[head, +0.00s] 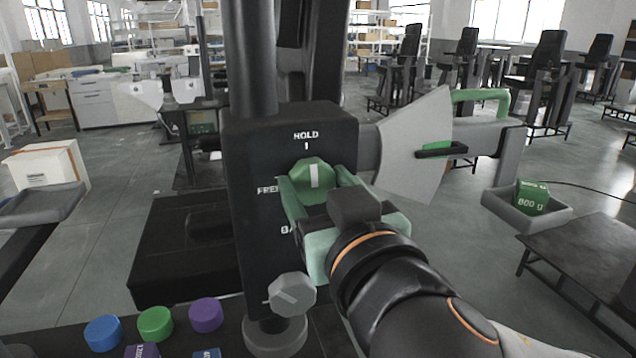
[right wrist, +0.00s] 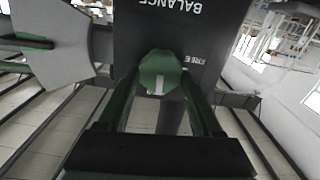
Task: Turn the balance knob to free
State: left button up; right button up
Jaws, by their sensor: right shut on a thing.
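The green balance knob (head: 312,172) sits on the front of a dark column housing (head: 262,150). HOLD is lettered above it, FREE to its left, and a partly hidden label below. Its white mark points up toward HOLD. My right gripper (head: 316,188) reaches in from the lower right, with its green fingers shut on either side of the knob. In the right wrist view, which is upside down, the knob (right wrist: 160,72) lies between the fingertips (right wrist: 160,82), with BALANCE and FREE readable around it. My left gripper is not in view.
A grey knob (head: 292,293) sits lower on the column. Blue (head: 103,333), green (head: 155,323) and purple (head: 206,315) round pieces stand at the lower left. A grey fan-shaped plate (head: 415,150) extends right, near a tray (head: 500,206) holding a green 800 g block (head: 531,197).

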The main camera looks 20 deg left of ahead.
jog(key=n, duration=0.3)
jog(key=shift+n+p, duration=0.4)
jog(key=n+p, duration=0.1)
jog(key=n, duration=0.3)
jog(key=shift+s+a+n, duration=0.1)
jog(key=shift+a+n, duration=0.05)
jog(key=shift+n, duration=0.15)
jog(key=n+p, duration=0.1)
jog(key=n, duration=0.3)
jog(key=shift+n+p, duration=0.3)
jog(key=shift+p, duration=0.05)
jog(key=shift+f+n+p, duration=0.2)
jog(key=shift+n+p, duration=0.4)
jog(key=shift+n, duration=1.5)
jog(key=o, duration=1.4)
jog(key=shift+c, duration=0.2)
jog(key=shift+s, duration=0.1)
